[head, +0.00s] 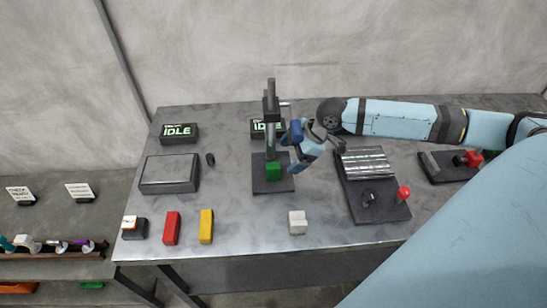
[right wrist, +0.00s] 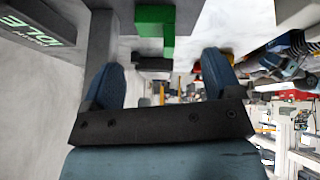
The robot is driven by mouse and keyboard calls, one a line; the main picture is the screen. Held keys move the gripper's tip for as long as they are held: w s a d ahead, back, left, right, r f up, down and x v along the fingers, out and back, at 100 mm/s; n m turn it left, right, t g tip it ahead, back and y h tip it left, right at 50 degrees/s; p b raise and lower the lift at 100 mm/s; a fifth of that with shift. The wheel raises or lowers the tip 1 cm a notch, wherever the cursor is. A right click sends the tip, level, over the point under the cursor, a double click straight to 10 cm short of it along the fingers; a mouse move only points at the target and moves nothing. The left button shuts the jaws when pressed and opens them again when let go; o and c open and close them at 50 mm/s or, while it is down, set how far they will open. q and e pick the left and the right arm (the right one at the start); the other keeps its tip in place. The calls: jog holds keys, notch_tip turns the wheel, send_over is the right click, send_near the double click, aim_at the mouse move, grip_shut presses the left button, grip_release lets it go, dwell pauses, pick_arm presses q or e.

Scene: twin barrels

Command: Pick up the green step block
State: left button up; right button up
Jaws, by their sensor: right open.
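The green step block (head: 273,171) stands on a dark base plate (head: 264,187) under an upright dark post, on the metal table. My right gripper (head: 290,152) is open beside the post, to the right of and slightly above the block in the head view. In the right wrist view the green block (right wrist: 155,30) shows ahead of the open fingers, roughly between them and beyond their tips. Nothing is held between the fingers. My left gripper is in neither view.
The dark post (head: 271,110) rises close beside my right gripper. A ridged fixture (head: 367,163) with a red knob (head: 403,193) stands to the right. A white block (head: 297,222), a yellow block (head: 206,226) and a red block (head: 171,228) lie near the front edge.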

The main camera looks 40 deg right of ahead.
aim_at(275, 167)
jog(key=shift+w+f, duration=0.1)
jog(key=shift+w, duration=0.1)
jog(key=shift+x, duration=1.15)
jog(key=x, duration=0.4)
jog(key=shift+w+a+f+p, duration=0.15)
jog(key=shift+w+a+p, duration=0.05)
jog(key=shift+a+p, duration=0.2)
jog(key=c, duration=1.3)
jog(key=shift+d, duration=0.1)
jog(key=shift+s+d+r, duration=0.25)
jog(key=shift+d+r, duration=0.1)
jog(key=shift+r, duration=0.05)
grip_shut()
jog(key=s+d+r, duration=0.7)
jog(key=s+d, duration=0.1)
jog(key=d, duration=0.2)
jog(key=shift+b, duration=0.4)
